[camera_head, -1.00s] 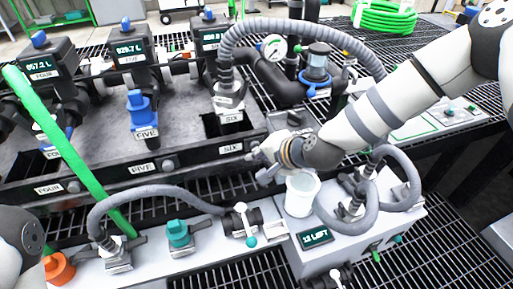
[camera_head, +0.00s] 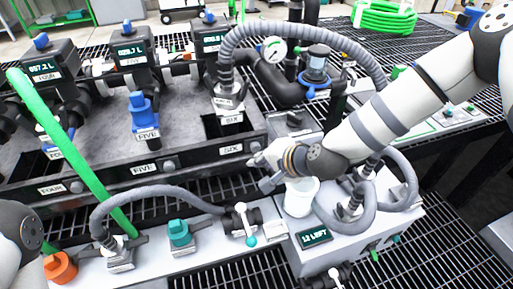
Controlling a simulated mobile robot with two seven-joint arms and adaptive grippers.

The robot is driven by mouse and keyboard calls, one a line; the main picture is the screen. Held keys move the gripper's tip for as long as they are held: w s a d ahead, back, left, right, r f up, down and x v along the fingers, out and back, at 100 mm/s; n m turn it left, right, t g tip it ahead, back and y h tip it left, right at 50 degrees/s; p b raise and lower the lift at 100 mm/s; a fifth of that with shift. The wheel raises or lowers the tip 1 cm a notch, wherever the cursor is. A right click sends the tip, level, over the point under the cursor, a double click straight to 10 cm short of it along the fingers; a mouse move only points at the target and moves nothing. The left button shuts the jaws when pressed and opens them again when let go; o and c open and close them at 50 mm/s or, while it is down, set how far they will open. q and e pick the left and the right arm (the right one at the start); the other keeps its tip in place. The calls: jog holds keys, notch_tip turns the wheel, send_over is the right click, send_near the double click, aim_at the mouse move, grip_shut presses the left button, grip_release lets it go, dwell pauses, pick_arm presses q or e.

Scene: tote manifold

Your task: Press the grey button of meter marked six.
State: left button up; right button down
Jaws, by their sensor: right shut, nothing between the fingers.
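The meter marked six (camera_head: 209,42) stands at the back centre, a dark block with a lit digital display and a blue cap. A grey round button (camera_head: 255,147) sits on the front rail beside a SIX label (camera_head: 231,149). My right gripper (camera_head: 259,172) is shut and empty. In the picture it is just below the grey button; I cannot tell whether they touch. My left gripper is out of view; only part of my left arm shows at the lower left edge.
Meters marked five (camera_head: 131,52) and four (camera_head: 43,70) stand to the left, with similar grey buttons on the rail. A white cup (camera_head: 299,199) is under my right wrist. A grey hose (camera_head: 300,30) arches above. A counter display (camera_head: 315,236) is at the front.

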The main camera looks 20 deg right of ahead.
pick_arm(q)
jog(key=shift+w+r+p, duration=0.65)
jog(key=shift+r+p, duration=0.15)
jog(key=shift+p, duration=0.05)
pick_arm(e)
jog(key=s, duration=0.5)
